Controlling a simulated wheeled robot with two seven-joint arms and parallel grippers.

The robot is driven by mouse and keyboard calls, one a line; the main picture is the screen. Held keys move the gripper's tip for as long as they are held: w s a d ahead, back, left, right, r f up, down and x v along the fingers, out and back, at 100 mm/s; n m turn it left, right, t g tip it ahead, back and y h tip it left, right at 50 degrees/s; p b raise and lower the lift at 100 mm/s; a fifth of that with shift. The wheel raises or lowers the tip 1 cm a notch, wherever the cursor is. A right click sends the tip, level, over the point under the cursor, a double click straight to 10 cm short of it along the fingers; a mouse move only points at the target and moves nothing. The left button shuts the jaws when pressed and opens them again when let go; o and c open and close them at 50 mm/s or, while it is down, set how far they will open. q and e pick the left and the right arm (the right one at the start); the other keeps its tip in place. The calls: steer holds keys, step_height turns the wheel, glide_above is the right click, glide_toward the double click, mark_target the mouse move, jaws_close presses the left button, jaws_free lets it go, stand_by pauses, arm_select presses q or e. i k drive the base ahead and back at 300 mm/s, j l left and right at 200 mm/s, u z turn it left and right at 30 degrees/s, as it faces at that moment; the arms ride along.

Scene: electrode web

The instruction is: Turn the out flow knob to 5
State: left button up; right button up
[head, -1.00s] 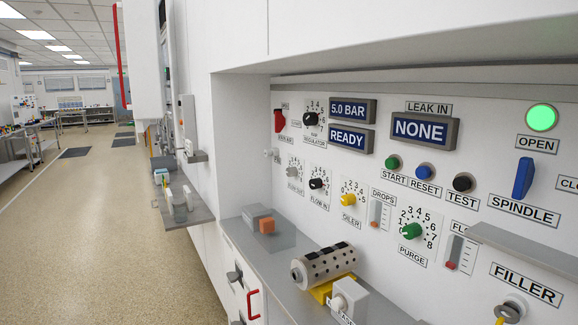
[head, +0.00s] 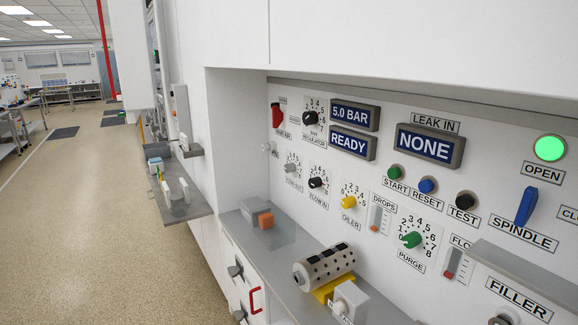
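A small grey knob (head: 292,170) sits on a numbered dial on the white panel, left of the black FLOW IN knob (head: 317,183). Its label below is faint and appears to read FLOW OUT. The knob's pointer setting is too small to read. Neither of my grippers is in view.
A grey shelf (head: 290,262) below the panel holds a grey block with an orange one (head: 265,220) and a perforated cylinder (head: 324,267). Other controls are the regulator knob (head: 311,118), yellow oiler knob (head: 348,202) and green purge knob (head: 411,240). Open floor (head: 90,230) lies left.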

mark_target(290, 167)
steer(key=i+j+z, duration=0.1)
steer(key=i+j, duration=0.3)
steer(key=i+j+z, duration=0.15)
steer(key=i+j, duration=0.25)
steer(key=i+j+z, duration=0.1)
steer(key=i+j, duration=0.25)
steer(key=j, duration=0.2)
steer(key=i+j+z, duration=0.15)
steer(key=i+j, duration=0.2)
steer(key=j, duration=0.15)
steer(key=i+j+z, duration=0.1)
steer(key=i+j, duration=0.2)
steer(key=j, duration=0.25)
steer(key=i+j+z, duration=0.15)
steer(key=i+j, duration=0.15)
steer(key=j, duration=0.3)
steer(key=i+j+z, duration=0.1)
steer(key=i+j, duration=0.15)
steer(key=j, duration=0.35)
steer(key=i+j+z, duration=0.15)
steer(key=j, duration=0.5)
steer(key=i, duration=0.1)
